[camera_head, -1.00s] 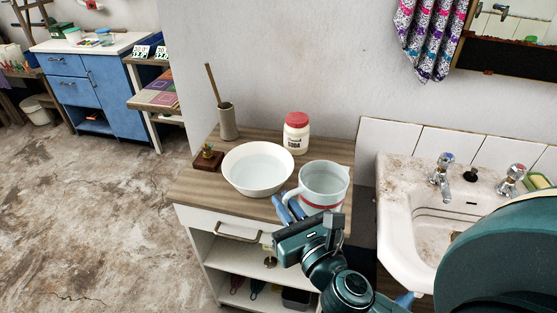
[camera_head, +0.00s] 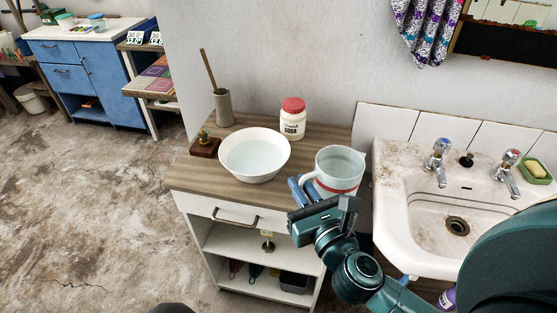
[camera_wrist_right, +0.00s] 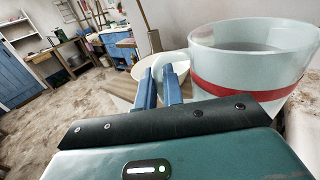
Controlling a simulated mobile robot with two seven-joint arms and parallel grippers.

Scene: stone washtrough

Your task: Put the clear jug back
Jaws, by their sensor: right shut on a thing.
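The clear jug (camera_head: 342,164) has a red band and stands upright at the right front of the wooden cabinet top (camera_head: 205,178). Whether its base touches the top is hidden. My right gripper (camera_head: 300,186) is shut on the jug's handle, on the jug's left side. The right wrist view shows the blue fingers (camera_wrist_right: 160,88) at the handle, with the jug (camera_wrist_right: 250,70) filling the upper right. My left gripper is not in view.
A white bowl of water (camera_head: 254,158) sits left of the jug. A red-lidded soda jar (camera_head: 293,120) and a brush holder (camera_head: 223,108) stand behind. A white sink (camera_head: 425,205) with taps is to the right.

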